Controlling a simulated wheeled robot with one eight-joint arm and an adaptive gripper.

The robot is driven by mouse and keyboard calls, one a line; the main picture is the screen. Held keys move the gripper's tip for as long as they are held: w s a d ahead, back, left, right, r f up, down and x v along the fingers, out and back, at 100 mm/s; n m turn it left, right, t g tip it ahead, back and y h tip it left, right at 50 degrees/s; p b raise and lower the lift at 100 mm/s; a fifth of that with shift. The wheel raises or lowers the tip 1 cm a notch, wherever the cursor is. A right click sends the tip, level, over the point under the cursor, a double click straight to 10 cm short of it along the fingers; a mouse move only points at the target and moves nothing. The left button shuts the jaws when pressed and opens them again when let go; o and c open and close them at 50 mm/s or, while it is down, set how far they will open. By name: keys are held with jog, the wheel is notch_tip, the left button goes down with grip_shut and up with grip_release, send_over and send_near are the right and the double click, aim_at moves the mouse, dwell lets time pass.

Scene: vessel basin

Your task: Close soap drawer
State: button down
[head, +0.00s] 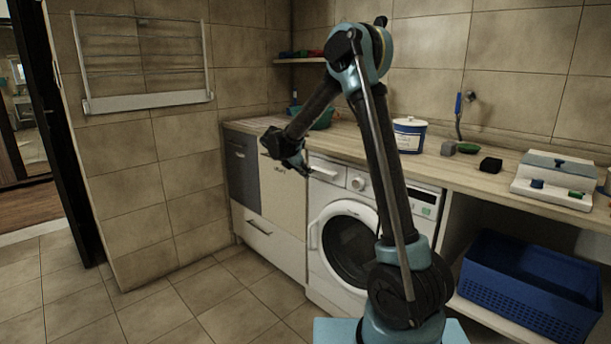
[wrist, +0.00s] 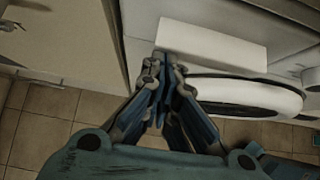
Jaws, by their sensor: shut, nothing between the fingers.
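The white washing machine (head: 318,222) stands under the counter with its round door shut. Its soap drawer (head: 328,170) is at the upper left of the front, beside the round knob (head: 357,184). In the wrist view the drawer (wrist: 215,45) shows as a pale white block just beyond the fingertips; how far it sticks out is hard to tell. My gripper (head: 304,170) is shut and empty, at the drawer's left end in the head view. In the wrist view its fingertips (wrist: 165,62) are by the drawer's lower left corner; contact cannot be told.
Cabinet fronts (head: 283,200) stand left of the machine, close to my gripper. The wooden counter (head: 350,142) runs above, with a white-and-blue tub (head: 409,135) on it. A blue basket (head: 525,285) sits at the lower right. The tiled floor (head: 190,300) at left is clear.

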jog(key=s+a+f+v, duration=0.1)
jog(key=f+v, duration=0.1)
jog(key=v, duration=1)
jog(key=s+d+r+m+g+y, duration=0.1)
jog(key=s+d+m+g, duration=0.1)
jog(key=s+d+m, duration=0.65)
jog(key=s+d+m+g+y, duration=0.2)
jog(key=s+d+m, duration=0.2)
jog(key=s+d, duration=0.95)
jog(key=s+d+f+m+y, duration=0.1)
jog(key=s+d+f+m, duration=0.3)
jog(key=s, duration=0.6)
jog(key=s+d+f+m+y, duration=0.2)
jog(key=s+d+f+m, duration=0.3)
jog(key=s+f+m, duration=0.4)
jog(key=shift+s+m, duration=0.75)
jog(key=shift+s, duration=0.15)
